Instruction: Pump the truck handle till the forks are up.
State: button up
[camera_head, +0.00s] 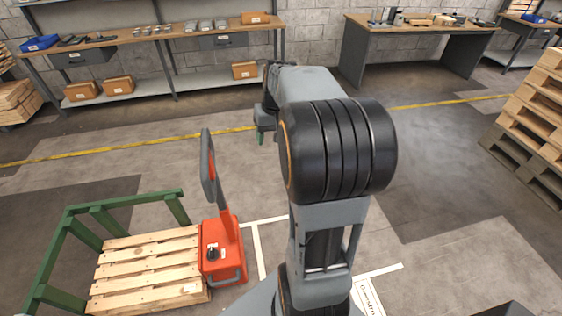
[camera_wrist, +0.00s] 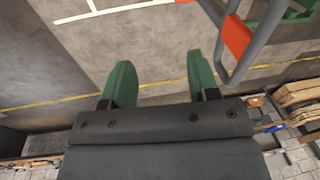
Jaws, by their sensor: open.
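The orange pallet truck (camera_head: 222,250) stands at the lower left in the head view, beside a wooden pallet (camera_head: 150,262). Its handle (camera_head: 208,165) rises upright from the orange body, with a dark grey loop at the top. The handle loop (camera_wrist: 246,55) also shows at the upper right in the wrist view, with an orange part inside it. My gripper (camera_wrist: 161,85) has two green fingers set wide apart, with nothing between them. The handle is to the right of the fingers there, apart from them. In the head view my arm mostly hides the gripper. The forks are not visible.
A green frame (camera_head: 62,240) surrounds part of the pallet. Shelved workbenches (camera_head: 130,45) and a desk (camera_head: 420,28) line the back wall. Stacked pallets (camera_head: 535,120) stand at the right. The floor between the truck and the benches is clear, crossed by a yellow line (camera_head: 110,149).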

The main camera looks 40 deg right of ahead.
jog(key=d+f+m+y, duration=0.1)
jog(key=d+f, duration=0.2)
jog(key=d, duration=0.3)
jog(key=p+x, duration=0.1)
jog(key=x, duration=1.1)
jog(key=shift+w, duration=0.25)
jog(key=shift+d+f, duration=0.1)
jog(key=shift+c, duration=0.2)
grip_shut()
jog(key=c, duration=1)
grip_release()
jog(key=shift+o, duration=0.2)
grip_release()
